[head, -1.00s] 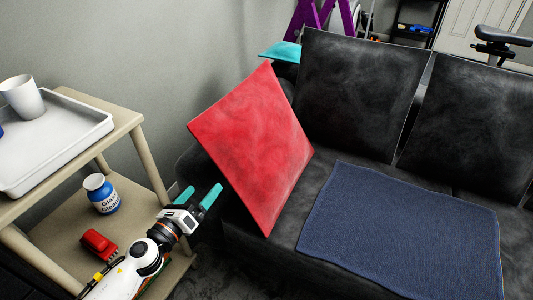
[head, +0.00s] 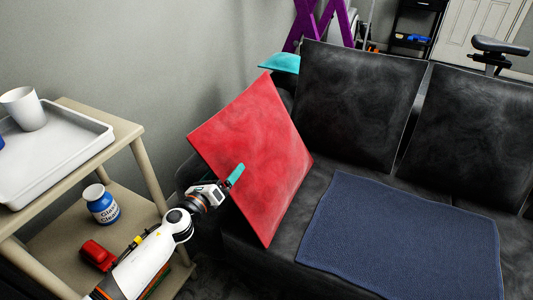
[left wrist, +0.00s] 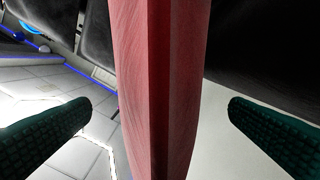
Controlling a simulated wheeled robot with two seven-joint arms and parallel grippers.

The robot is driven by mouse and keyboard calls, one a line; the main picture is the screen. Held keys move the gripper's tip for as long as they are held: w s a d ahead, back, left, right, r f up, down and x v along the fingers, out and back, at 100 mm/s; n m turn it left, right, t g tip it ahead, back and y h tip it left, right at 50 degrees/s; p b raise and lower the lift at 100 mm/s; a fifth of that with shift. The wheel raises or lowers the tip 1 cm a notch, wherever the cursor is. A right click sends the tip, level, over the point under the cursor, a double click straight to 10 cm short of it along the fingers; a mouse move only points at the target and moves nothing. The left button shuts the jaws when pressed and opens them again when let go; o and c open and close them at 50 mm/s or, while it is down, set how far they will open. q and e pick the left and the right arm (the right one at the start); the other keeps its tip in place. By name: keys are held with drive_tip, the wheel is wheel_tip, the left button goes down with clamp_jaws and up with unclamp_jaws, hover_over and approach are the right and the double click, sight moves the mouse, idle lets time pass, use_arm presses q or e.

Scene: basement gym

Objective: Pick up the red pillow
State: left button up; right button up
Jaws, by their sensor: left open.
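The red pillow (head: 252,140) leans upright on one corner at the left end of the black sofa. My left gripper (head: 229,180) is at the pillow's lower left edge. One teal finger shows in front of the pillow's face; the other is hidden behind it. In the left wrist view the pillow (left wrist: 158,70) stands edge-on between the two teal fingers (left wrist: 160,112). The fingers are spread wide, with a gap on each side of the pillow. My right gripper is in neither view.
The sofa (head: 365,105) bears a blue towel (head: 400,235) on its seat. At left, a beige shelf (head: 130,137) holds a white tray (head: 75,153), a white cup (head: 25,108), a glass cleaner bottle (head: 101,205) and a red toy car (head: 97,254). A teal object (head: 281,62) lies behind the pillow.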

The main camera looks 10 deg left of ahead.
use_arm(q)
drive_tip(key=shift+c, duration=0.3)
drive_tip(key=c, duration=1.5)
drive_tip(key=shift+w+r, duration=0.1)
drive_tip(key=shift+c, duration=0.9)
drive_tip(key=shift+r, duration=0.2)
